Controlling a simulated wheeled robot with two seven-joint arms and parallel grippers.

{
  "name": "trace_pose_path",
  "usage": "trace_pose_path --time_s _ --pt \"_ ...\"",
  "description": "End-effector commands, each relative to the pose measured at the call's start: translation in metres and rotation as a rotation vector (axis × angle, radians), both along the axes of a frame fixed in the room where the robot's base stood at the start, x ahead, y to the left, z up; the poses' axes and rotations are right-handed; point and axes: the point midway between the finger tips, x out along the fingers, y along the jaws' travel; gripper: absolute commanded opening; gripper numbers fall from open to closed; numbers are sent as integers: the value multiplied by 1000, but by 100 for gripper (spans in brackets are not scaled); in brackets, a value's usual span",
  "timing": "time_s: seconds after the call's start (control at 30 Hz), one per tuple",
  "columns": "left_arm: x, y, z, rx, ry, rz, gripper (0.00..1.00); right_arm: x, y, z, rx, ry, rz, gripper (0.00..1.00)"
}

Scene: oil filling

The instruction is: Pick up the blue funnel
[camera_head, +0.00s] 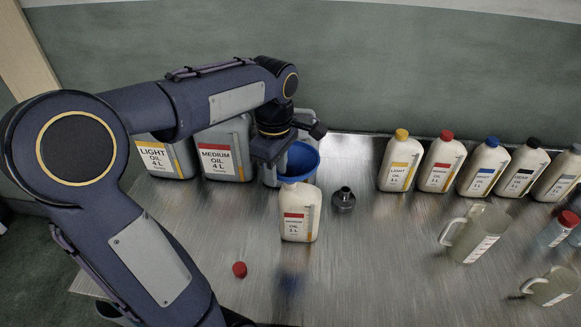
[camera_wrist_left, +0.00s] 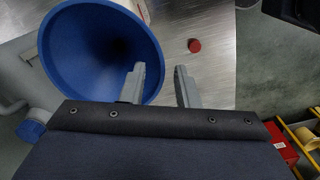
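The blue funnel (camera_head: 304,160) is wide end up, just above and partly behind the opened white medium oil 1 L bottle (camera_head: 297,215). I cannot tell whether its spout sits in the bottle's mouth. My left gripper (camera_head: 279,156) is at the funnel's left side. In the left wrist view the funnel (camera_wrist_left: 75,50) fills the upper left. There the left gripper's fingers (camera_wrist_left: 160,82) are spread apart, one overlapping the funnel and the other outside its rim. No grip on the rim shows. My right gripper is not in view.
A red cap (camera_head: 239,269) and a dark grey small container (camera_head: 343,200) lie near the bottle. Light (camera_head: 165,158) and medium (camera_head: 224,160) 4 L cans stand behind my arm. Several 1 L bottles (camera_head: 441,165) and clear jugs (camera_head: 474,233) stand right. The front middle is clear.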

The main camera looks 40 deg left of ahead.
Motion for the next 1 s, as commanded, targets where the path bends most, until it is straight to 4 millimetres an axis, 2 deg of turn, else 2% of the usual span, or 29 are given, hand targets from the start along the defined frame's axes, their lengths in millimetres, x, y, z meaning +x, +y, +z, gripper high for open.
trace_pose_path --time_s 0.23,0.47,1.0 --pt "0 0 -3 0 0 0 28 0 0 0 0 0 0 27" --pt "0 0 -3 0 -1 0 0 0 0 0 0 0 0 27" --pt "0 0 -1 0 -1 0 0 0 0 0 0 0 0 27"
